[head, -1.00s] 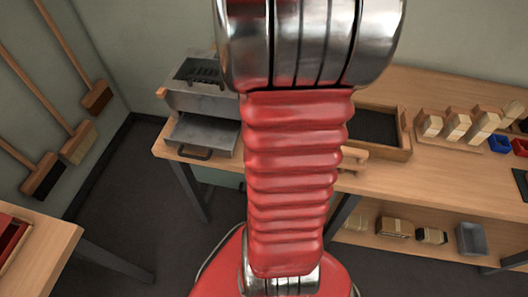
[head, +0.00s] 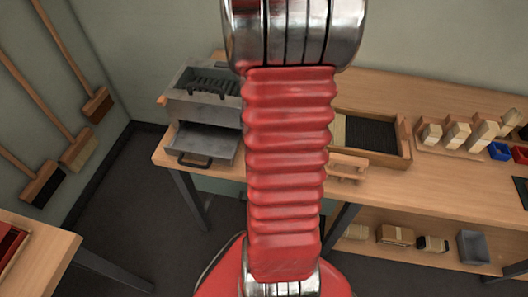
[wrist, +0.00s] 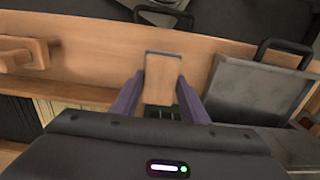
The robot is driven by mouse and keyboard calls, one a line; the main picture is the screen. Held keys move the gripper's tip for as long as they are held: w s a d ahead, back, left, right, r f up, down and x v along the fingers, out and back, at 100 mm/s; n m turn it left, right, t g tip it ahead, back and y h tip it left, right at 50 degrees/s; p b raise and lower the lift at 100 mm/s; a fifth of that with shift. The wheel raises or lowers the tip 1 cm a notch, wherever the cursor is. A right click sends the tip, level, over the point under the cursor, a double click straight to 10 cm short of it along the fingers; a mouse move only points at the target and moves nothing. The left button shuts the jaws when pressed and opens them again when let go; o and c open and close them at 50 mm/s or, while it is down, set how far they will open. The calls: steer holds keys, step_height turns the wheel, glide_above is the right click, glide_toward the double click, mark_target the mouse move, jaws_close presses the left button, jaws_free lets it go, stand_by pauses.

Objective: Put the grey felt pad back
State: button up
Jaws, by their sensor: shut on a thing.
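My gripper (wrist: 163,97) shows in the wrist view with its two purple-grey fingers shut on a small wooden-faced block (wrist: 161,75). The block has a thin blue-grey edge at its far end, which may be the grey felt pad; its underside is hidden. The gripper holds it over the bench, left of an open grey metal drawer (wrist: 250,88). That drawer also shows in the head view (head: 205,142), pulled out under a grey metal box (head: 205,104). The gripper and block are hidden behind my red arm in the head view.
A wooden tray (head: 402,152) with dark bristles stands on the bench right of my arm, with a wooden handle (head: 347,166) at its front. Wooden blocks (head: 457,132) and small blue bins (head: 499,151) stand farther right. A black handle (wrist: 165,13) shows beyond the bench edge.

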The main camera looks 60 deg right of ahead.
steer(key=shift+f, duration=1.65)
steer(key=shift+f, duration=0.1)
steer(key=o, duration=1)
steer(key=shift+c, duration=0.2)
step_height(320, 180, up, 12)
steer(key=shift+r, duration=0.1)
steer(key=shift+w+a, duration=0.1)
